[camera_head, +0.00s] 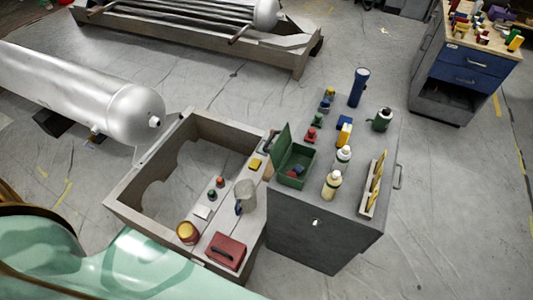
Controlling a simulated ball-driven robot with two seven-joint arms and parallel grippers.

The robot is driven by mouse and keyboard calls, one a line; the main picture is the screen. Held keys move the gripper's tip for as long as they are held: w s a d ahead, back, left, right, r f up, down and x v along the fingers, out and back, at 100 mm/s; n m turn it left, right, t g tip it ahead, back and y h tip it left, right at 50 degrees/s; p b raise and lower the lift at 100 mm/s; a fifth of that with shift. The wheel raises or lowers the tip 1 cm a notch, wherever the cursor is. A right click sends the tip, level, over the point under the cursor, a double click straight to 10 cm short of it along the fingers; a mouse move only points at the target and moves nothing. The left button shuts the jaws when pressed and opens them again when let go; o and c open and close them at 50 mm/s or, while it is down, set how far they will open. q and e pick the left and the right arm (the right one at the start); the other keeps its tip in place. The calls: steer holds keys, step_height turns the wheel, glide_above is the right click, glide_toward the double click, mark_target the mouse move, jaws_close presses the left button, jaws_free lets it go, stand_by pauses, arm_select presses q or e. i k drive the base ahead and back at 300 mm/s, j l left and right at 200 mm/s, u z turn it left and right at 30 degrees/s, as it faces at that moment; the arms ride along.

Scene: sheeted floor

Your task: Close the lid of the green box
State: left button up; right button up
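The green box (299,181) stands on the left part of the grey cabinet top (352,205). Its lid (282,147) is open, standing up steeply along the box's left side. Small blue and reddish items show inside the box. Neither of my grippers is in view, and nothing is seen touching the lid.
Bottles (332,184), a blue flashlight (358,88), a green container (381,119) and a wooden rack (374,184) crowd the cabinet top. An open-topped frame (135,192) adjoins at left, bearing a red case (226,250) and a grey mug (245,196). Floor is clear at right.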

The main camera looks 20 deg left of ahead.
mark_target(278, 153)
steer(key=k+j+z, duration=0.3)
steer(key=k+j, duration=0.15)
steer(key=j, duration=0.25)
steer(key=k+j+z, duration=0.25)
steer(key=k+j, duration=0.3)
steer(key=j+z, duration=0.45)
steer(key=j, duration=1.3)
